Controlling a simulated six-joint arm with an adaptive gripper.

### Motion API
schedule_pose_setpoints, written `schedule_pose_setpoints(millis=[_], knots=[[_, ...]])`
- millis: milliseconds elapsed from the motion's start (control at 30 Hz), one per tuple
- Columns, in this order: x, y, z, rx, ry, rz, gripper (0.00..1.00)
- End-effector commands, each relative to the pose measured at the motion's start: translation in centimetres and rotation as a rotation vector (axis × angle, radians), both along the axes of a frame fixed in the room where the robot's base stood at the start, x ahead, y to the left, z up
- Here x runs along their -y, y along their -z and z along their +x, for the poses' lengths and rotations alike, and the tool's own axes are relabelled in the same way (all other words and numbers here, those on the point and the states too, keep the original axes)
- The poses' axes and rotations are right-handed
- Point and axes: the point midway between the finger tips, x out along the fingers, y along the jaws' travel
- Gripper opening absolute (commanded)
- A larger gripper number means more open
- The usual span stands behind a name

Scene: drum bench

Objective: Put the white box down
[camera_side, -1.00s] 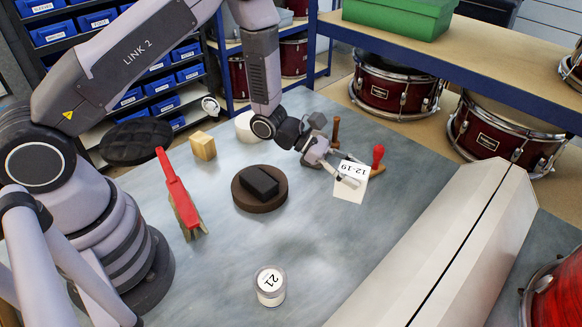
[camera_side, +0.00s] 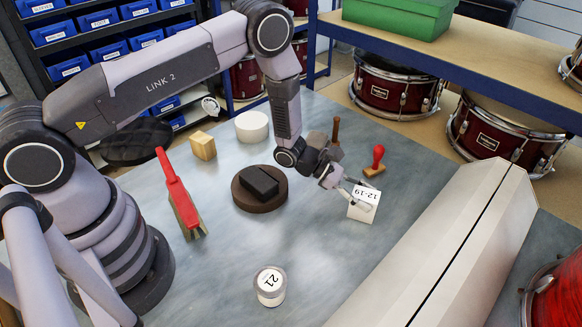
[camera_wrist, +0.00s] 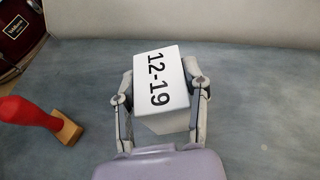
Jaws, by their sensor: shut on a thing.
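The white box (camera_side: 362,204), labelled 12-19, is at the right side of the bench top in the side view. My gripper (camera_side: 358,193) is shut on it from the upper left. In the wrist view the white box (camera_wrist: 158,82) sits between the two fingers of my gripper (camera_wrist: 163,92), one finger against each side. The box's lower edge looks close to the grey bench top (camera_side: 330,265), but I cannot tell whether it touches.
A red-handled stamp (camera_side: 377,158) stands just behind the box, and also shows left of it in the wrist view (camera_wrist: 30,112). A long pale case (camera_side: 450,250) lies to the right. A dark disc with a black block (camera_side: 261,184) is to the left.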

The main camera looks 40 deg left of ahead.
Motion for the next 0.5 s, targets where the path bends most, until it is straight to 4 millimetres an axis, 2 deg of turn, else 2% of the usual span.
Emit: schedule_pose_setpoints(millis=[33,67,100,233,500], knots=[[0.00,0.19,0.00,0.000,0.000,0.000,0.05],[0.00,0.16,0.00,0.000,0.000,0.000,0.49],[-0.01,0.15,0.00,0.000,0.000,0.000,0.54],[0.00,0.13,-0.01,0.000,0.000,0.000,0.71],[-0.01,0.10,-0.01,0.000,0.000,0.000,0.71]])
